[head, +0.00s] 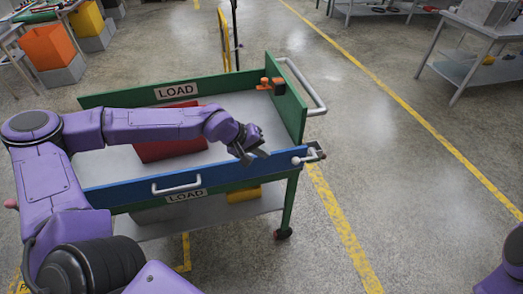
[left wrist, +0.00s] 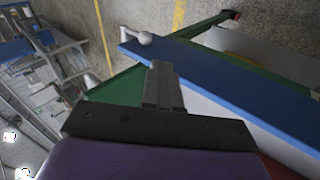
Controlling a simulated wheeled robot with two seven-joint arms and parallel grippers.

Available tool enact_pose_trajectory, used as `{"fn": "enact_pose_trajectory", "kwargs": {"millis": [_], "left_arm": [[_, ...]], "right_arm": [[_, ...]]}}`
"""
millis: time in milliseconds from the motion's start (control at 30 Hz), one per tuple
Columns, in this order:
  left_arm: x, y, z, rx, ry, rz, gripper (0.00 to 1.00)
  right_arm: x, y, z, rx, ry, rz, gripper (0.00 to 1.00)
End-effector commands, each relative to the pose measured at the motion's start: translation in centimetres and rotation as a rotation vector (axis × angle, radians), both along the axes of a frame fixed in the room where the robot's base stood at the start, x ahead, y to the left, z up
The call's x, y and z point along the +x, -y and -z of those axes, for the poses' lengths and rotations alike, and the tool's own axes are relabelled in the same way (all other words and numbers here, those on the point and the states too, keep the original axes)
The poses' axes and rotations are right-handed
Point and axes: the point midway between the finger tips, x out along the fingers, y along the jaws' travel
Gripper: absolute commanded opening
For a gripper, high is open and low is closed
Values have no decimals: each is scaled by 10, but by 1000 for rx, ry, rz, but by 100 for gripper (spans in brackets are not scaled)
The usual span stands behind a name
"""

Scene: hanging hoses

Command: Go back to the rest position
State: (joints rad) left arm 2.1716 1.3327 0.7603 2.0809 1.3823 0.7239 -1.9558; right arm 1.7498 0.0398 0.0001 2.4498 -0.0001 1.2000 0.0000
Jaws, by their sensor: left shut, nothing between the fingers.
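My left arm is purple and reaches from the left across the cart in the head view. My left gripper (head: 252,153) is above the cart's tray, near its right end and close to the blue front panel (head: 130,191). It is shut and empty; its closed fingers also show in the left wrist view (left wrist: 163,88). My right gripper is out of view; only a bit of purple shows at the lower right corner of the head view.
The green cart (head: 125,97) has a grey tray, a red box (head: 170,149) under my left arm, an orange item (head: 271,84) at the back right and a round-ended silver latch (head: 305,158). A yellow box (head: 244,193) sits on the lower shelf. Floor to the right is clear.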

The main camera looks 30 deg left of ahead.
Motion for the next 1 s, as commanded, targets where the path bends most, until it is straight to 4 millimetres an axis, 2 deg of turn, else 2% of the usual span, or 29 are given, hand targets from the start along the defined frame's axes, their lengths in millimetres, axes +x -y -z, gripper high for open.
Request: {"fn": "enact_pose_trajectory", "kwargs": {"millis": [567,667,733,767,867,967,1000], "left_arm": [[-1,-1,-1,-5,-5,-7,0],[-2,-2,0,-57,-62,-104,0],[-3,-7,3,-94,-120,-230,0],[-6,-9,8,-101,-147,-291,0],[-23,-8,38,-68,-239,-471,0],[-53,-1,88,46,-301,-602,0],[-71,2,111,107,-312,-641,0]], "right_arm": [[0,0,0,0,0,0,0],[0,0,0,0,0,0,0],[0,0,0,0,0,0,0],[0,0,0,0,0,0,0],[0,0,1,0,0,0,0],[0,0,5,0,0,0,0],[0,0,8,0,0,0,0]]}}
